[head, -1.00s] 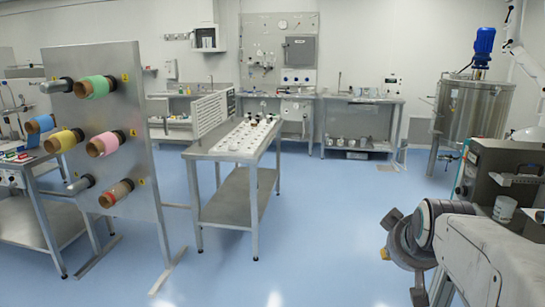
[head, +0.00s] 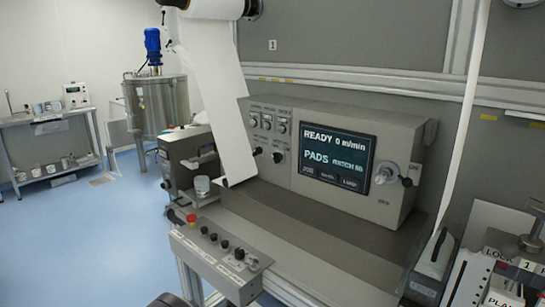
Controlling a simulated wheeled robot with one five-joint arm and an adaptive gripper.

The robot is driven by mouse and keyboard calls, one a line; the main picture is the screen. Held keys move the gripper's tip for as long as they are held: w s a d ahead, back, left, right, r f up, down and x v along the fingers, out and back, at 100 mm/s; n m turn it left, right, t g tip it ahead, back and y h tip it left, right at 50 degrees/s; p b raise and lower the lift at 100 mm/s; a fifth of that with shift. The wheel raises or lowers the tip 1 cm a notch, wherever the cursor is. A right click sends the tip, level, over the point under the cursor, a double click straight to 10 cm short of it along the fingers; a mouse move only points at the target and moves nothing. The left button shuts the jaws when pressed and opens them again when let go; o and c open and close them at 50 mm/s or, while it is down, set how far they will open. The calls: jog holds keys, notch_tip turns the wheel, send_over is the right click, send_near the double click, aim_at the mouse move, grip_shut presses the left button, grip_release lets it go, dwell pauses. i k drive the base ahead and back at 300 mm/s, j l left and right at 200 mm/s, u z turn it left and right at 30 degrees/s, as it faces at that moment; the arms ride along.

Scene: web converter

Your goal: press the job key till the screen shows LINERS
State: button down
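The screen (head: 337,161) on the grey machine console reads READY 0 m/min, with PADS in large letters below and a batch figure beside it. A sloped control box (head: 217,258) in front carries a red button (head: 191,218) and several black keys or knobs (head: 226,244). Their labels are too small to read, so I cannot tell which is the job key. My gripper is not in view; only a dark rounded piece shows at the bottom edge, probably part of my arm.
A white web (head: 222,100) hangs from a roller down to the machine bed (head: 310,235). Small knobs (head: 267,122) sit left of the screen and a crank (head: 390,175) right of it. Blue floor (head: 85,240) is open at left.

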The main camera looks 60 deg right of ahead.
aim_at(311, 169)
jog(key=z, duration=2.25)
